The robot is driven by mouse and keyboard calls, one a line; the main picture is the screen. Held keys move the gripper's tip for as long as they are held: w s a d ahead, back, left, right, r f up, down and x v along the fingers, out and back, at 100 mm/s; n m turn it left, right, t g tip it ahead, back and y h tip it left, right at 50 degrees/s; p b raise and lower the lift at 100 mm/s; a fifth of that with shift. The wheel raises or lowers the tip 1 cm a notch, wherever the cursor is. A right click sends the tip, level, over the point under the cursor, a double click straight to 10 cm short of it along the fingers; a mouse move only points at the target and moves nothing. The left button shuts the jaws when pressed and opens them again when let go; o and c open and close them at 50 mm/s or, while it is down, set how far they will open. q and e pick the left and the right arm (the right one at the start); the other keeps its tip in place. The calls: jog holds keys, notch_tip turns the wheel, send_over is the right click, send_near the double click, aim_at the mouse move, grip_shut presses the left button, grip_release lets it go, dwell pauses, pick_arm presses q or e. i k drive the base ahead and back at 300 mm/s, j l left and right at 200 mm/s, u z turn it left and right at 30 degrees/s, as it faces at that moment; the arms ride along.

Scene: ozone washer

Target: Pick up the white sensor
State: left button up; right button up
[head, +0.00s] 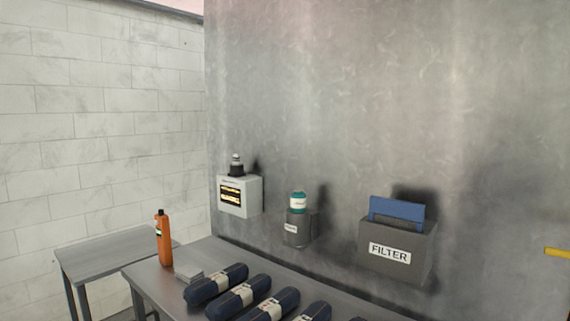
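No object is plainly marked as the white sensor. A small dark object with a whitish top (236,163) stands upright on a light grey wall box (254,197) with a black and yellow label; that label is too small to read. A teal and white cylinder (298,203) sits upright in a dark grey wall holder (297,230) to its right. The holder hides the cylinder's lower part. I cannot tell which of these is the sensor. Neither of my grippers is in view.
A metal table (200,256) below holds an orange handheld device (163,238), a small grey stack (189,277) and several dark blue rolls (215,285). A FILTER box (407,260) with a blue panel (397,209) hangs right. A lower side table (100,260) is bare.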

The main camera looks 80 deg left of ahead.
aim_at(236, 157)
jog(key=u, duration=3.05)
jog(key=j+z, duration=0.1)
jog(key=z, duration=0.45)
jog(key=i+j+z, duration=0.2)
jog(key=j, duration=0.15)
jog(key=i+j+z, duration=0.1)
jog(key=j+z, duration=0.15)
jog(key=i+j+z, duration=0.2)
jog(key=j, duration=0.3)
jog(key=j+z, duration=0.25)
jog(key=j, duration=0.15)
jog(key=k, duration=0.05)
